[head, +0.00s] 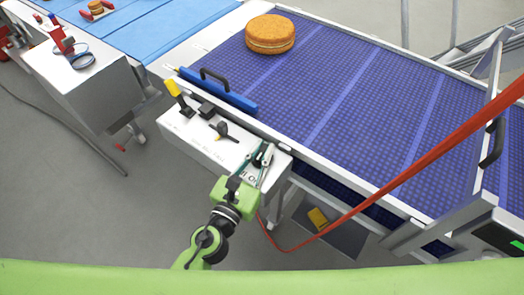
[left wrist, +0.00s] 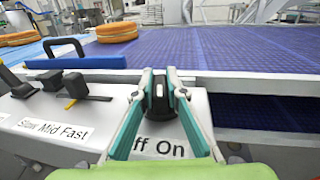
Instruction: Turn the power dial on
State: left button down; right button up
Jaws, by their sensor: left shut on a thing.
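The power dial (left wrist: 159,100) is a black knob with a pale mark, on the white control box (head: 190,132) at the conveyor's side. In the left wrist view the label below it shows "ff" and "On", its left end hidden by a finger. My left gripper (left wrist: 159,82) has its two teal-lined fingers on either side of the knob and is shut on it. In the head view the gripper (head: 263,157) is over the box's right end and mostly hides the dial. The pale mark looks roughly upright; I cannot tell the exact setting. My right gripper is not in view.
A black speed lever (left wrist: 75,88) stands left of the dial, above a "Slow Mid Fast" label. A blue guide with a black handle (head: 215,76) borders the blue conveyor belt (head: 340,100). A round, filled item (head: 270,36) sits on the belt. A red bar crosses at right.

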pick_arm(q)
jog(key=shift+f+n+t+y+b, duration=0.1)
jog(key=shift+n+t+y+b, duration=0.2)
jog(key=shift+n+y, duration=0.3)
jog(key=shift+n+t+y+b, duration=0.5)
jog(key=shift+n+y+b, duration=0.7)
jog(key=shift+y, duration=1.1)
jog(key=c, duration=2)
grip_release()
jog(key=shift+c, duration=0.2)
jog(key=s+a, duration=0.1)
jog(key=s, duration=1.1)
